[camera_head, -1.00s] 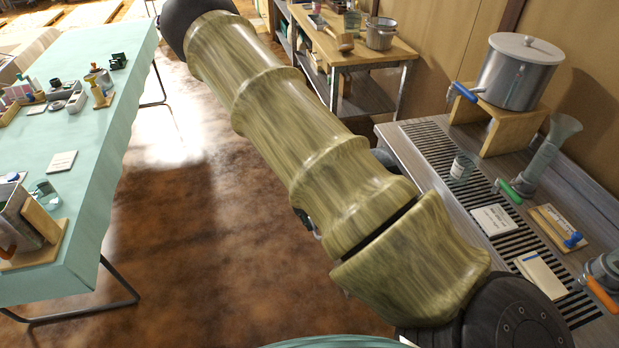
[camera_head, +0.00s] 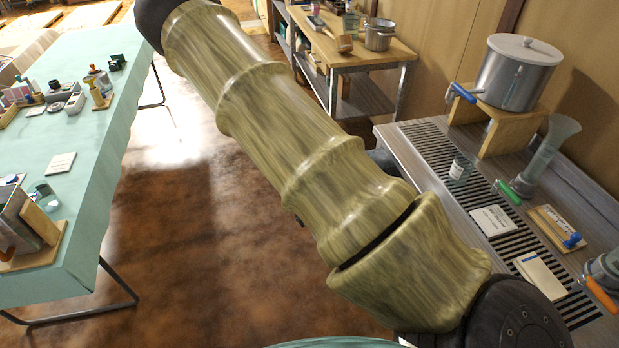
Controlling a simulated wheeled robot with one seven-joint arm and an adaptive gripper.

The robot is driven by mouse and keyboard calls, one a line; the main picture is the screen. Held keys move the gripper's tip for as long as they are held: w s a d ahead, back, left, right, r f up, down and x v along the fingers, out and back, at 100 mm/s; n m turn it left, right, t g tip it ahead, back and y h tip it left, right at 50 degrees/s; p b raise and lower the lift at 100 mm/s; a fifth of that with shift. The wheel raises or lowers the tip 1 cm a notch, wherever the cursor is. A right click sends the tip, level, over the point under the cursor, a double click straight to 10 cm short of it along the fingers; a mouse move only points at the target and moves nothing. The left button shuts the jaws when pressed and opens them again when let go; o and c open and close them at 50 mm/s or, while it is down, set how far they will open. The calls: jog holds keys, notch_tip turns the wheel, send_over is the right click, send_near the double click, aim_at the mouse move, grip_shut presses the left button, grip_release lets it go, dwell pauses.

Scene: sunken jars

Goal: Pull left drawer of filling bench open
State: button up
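The filling bench (camera_head: 405,150) stands at the right with a grey top and a dark slatted grate. Its front and the left drawer are hidden behind my arm, which crosses the middle of the view. My gripper is not visible; the lower end of the arm hides that region. On the bench are a steel pot (camera_head: 517,75) with a lid on a wooden stand (camera_head: 484,130), a funnel (camera_head: 553,140) with a green handle, a small glass jar (camera_head: 460,169) and white cards (camera_head: 493,221).
A table with a pale green cloth (camera_head: 100,160) stands at the left, with small jars and tools on it. A wooden side table (camera_head: 375,55) with a pot (camera_head: 379,36) stands at the back. The brown floor (camera_head: 210,260) between them is clear.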

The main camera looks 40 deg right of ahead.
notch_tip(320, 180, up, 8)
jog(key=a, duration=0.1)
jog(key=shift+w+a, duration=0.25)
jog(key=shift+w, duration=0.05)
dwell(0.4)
